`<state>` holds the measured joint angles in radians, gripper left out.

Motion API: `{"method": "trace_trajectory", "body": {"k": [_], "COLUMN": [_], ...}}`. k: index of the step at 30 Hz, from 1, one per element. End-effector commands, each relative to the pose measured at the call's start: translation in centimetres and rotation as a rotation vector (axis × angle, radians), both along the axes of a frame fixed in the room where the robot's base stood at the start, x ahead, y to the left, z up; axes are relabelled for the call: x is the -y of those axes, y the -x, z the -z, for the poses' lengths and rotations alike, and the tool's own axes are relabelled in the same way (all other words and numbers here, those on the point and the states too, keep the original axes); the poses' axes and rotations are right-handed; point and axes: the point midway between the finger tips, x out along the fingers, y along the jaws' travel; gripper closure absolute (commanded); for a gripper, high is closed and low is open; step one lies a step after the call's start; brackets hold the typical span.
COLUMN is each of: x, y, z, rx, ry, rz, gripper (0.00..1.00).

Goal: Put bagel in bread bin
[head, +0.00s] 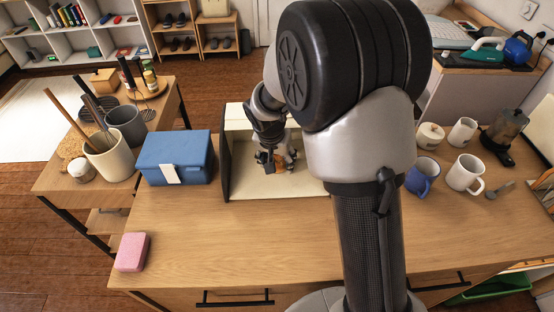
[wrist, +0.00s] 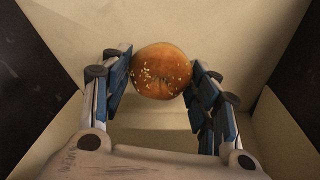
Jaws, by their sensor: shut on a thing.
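The bagel (wrist: 161,71) is round and golden brown with pale seeds, and shows between the fingers in the wrist view. My gripper (wrist: 160,78) is shut on it, with one blue-padded finger at each side. In the head view my gripper (head: 274,158) is inside the bread bin (head: 240,183), a cream-lined box with dark side walls and an open front. Only a small orange-brown part of the bagel (head: 286,161) shows there. The bin's right part is hidden behind my arm. I cannot tell whether the bagel touches the bin floor.
A blue box (head: 175,158) stands just left of the bin. A pink sponge (head: 132,252) lies at the counter's left front. A blue mug (head: 422,176) and a white mug (head: 465,173) stand at the right. The counter in front of the bin is clear.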

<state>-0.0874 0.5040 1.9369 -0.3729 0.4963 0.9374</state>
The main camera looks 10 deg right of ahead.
Motion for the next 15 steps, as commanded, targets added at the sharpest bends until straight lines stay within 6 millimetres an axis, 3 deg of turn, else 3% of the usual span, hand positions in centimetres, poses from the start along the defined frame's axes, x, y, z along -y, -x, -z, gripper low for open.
{"method": "trace_trajectory", "body": {"k": [3,4,12,15], "x": [0.0,0.0,0.01,0.0], "y": [-0.01,-0.01,-0.01,0.0], "z": [0.04,0.03,0.01,0.02], "rx": [0.0,0.0,0.0,0.0], "ry": [0.0,0.0,0.0,0.0], "rz": [0.0,0.0,0.0,0.0], "gripper": [0.5,0.43,0.25,0.25]}}
